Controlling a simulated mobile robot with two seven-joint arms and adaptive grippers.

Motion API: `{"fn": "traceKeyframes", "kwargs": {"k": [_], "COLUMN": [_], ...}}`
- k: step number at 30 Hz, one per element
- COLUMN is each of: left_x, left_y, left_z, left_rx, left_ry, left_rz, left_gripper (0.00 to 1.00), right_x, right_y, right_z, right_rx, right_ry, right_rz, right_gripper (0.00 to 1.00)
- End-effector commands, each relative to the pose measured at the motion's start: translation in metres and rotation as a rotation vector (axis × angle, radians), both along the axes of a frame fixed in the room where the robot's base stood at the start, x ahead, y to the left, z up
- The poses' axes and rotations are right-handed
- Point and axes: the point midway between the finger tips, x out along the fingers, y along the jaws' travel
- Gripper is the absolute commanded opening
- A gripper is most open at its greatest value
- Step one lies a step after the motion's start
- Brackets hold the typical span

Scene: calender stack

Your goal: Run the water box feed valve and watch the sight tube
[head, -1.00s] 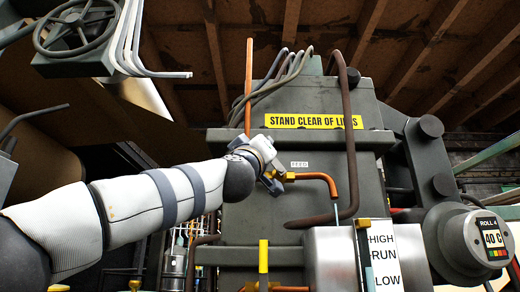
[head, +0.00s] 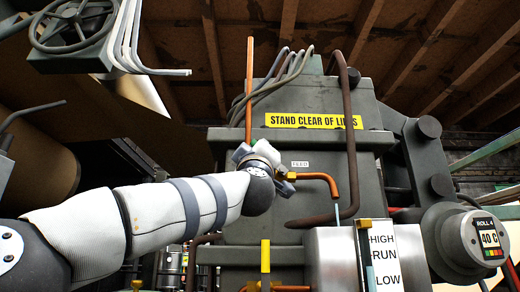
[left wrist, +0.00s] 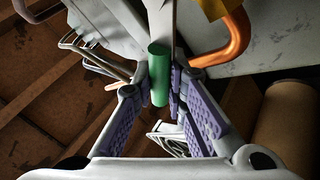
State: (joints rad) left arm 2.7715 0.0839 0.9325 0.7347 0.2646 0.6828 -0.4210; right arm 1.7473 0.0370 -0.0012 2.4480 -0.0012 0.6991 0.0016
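My left gripper (head: 262,152) is at the feed valve (head: 287,177), a brass fitting under the FEED label (head: 300,164). In the left wrist view, the purple-padded fingers of my left gripper (left wrist: 160,90) close around a green handle (left wrist: 159,75), one on each side. An orange pipe (head: 328,180) runs right from the valve and bends down. A thin pale blue stream (head: 337,213) falls from it to the steel water box (head: 332,255). The sight tube (head: 369,278) stands beside the HIGH/RUN/LOW plate (head: 383,254); its lower part looks blue, exact level unclear. My right gripper is out of view.
A brown pipe (head: 350,130) runs down the grey housing (head: 280,220). A yellow-topped post (head: 265,256) stands below my left arm. A handwheel (head: 75,27) hangs upper left. A roll gauge (head: 488,238) reads 40 C at right.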

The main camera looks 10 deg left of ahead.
Motion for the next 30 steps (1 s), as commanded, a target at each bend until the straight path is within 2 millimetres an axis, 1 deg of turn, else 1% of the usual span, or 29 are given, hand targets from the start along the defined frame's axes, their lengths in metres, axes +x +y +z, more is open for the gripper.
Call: {"fn": "traceKeyframes", "kwargs": {"k": [1,3,12,16,20,30], "left_x": [-0.001,-0.001,-0.001,-0.006,-0.022,-0.075], "left_y": [0.001,0.001,0.0,-0.001,-0.003,-0.011], "left_z": [0.002,0.002,0.001,-0.004,-0.016,-0.064], "left_rx": [-0.001,-0.001,0.0,0.002,0.002,-0.002], "left_ry": [-0.004,-0.004,-0.001,0.0,0.0,0.0], "left_rz": [0.002,0.002,0.0,0.0,0.0,-0.001], "left_gripper": [0.19,0.34,0.34,0.34,0.34,0.34], "right_x": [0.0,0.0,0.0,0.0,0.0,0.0], "right_y": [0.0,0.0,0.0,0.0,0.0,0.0], "right_z": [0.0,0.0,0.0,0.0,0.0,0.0], "right_rx": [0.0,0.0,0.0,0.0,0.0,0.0], "right_ry": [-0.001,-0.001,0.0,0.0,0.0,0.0], "right_rz": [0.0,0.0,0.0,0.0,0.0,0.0], "right_gripper": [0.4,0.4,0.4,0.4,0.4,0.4]}}
